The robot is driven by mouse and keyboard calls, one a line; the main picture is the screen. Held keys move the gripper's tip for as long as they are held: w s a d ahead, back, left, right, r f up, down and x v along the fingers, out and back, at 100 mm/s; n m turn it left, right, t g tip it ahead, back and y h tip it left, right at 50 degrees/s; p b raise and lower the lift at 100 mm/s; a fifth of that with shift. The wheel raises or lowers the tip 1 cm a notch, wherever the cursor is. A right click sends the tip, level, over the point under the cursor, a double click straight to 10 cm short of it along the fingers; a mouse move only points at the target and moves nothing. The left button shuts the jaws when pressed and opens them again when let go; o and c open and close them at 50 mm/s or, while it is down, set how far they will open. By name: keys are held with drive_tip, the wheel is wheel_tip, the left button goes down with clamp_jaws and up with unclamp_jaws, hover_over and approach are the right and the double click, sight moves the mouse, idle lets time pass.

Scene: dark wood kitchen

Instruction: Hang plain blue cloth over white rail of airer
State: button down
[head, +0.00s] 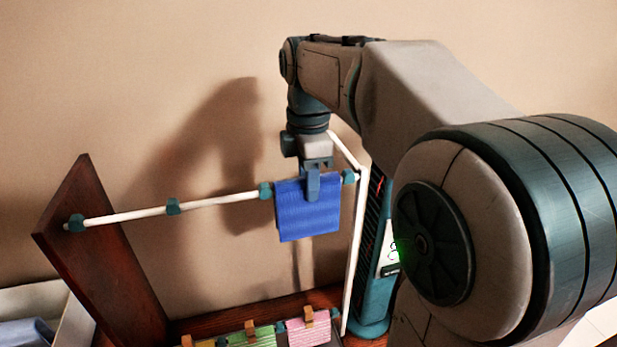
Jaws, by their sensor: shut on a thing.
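The plain blue cloth (308,217) hangs from my gripper (313,185), which points down and is shut on its top edge. The cloth is at the right part of the white rail (215,203) of the airer. It hides the stretch of rail between two teal clips, so I cannot tell whether it is over the rail or in front of it. The rail runs from a dark wood side panel (95,245) at left to a white post (356,260) at right.
A lower row holds a green cloth (250,337) and a pink cloth (308,329) under wooden pegs. A white box (62,305) with grey-blue fabric stands at lower left. The rail's left part is bare except for teal clips (173,206). My arm covers the right side.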

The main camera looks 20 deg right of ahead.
drive_tip(key=c, duration=0.9)
unclamp_jaws()
drive_tip(key=shift+c, duration=0.2)
